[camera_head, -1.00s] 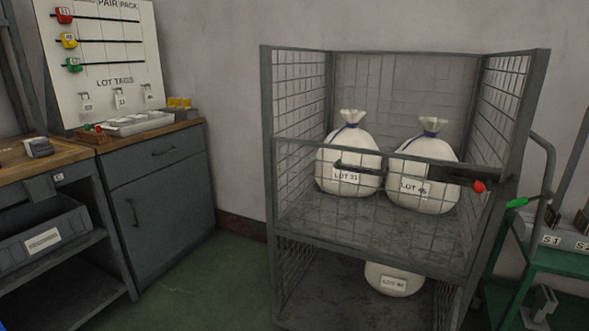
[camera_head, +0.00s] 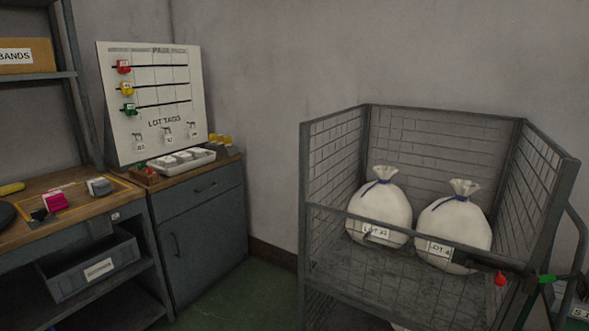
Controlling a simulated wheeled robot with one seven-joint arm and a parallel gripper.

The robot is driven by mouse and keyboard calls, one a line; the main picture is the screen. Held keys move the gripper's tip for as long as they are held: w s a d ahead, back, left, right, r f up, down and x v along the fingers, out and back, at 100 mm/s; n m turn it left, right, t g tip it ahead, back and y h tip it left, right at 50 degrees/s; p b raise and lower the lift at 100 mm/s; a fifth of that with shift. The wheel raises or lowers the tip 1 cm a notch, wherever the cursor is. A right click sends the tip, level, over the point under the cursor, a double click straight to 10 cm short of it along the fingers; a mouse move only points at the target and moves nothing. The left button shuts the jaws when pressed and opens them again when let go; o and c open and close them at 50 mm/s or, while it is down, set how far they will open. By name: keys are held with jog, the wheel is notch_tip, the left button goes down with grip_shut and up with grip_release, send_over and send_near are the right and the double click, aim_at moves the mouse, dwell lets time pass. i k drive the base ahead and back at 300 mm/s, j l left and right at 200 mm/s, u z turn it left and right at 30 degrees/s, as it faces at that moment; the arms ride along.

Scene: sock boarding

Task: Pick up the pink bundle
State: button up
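The pink bundle (camera_head: 55,201) lies on the wooden bench top (camera_head: 72,184) at the left of the head view. It is small and bright pink, with a lighter band or label across it. A small black object sits just in front of it and a grey block (camera_head: 99,187) to its right.
A dark object and a yellow item (camera_head: 12,188) lie at the bench's left. A mesh cage (camera_head: 336,217) with two white sacks stands right. Green floor shows between.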

aim_at(54, 201)
jog(key=k+l, duration=0.15)
jog(key=k, duration=0.3)
jog(key=k+l+z, duration=0.1)
jog(key=k, duration=0.35)
jog(key=u, duration=1.3)
jog(key=i+j, duration=0.2)
jog(key=i, duration=0.35)
jog(key=i+j, duration=0.25)
jog(key=i, duration=0.3)
jog(key=i+j, duration=0.2)
jog(key=i, duration=0.35)
jog(key=i+j, duration=0.2)
jog(key=i, duration=0.35)
jog(key=i+j, duration=0.25)
jog(key=i, duration=0.75)
jog(key=u, duration=0.05)
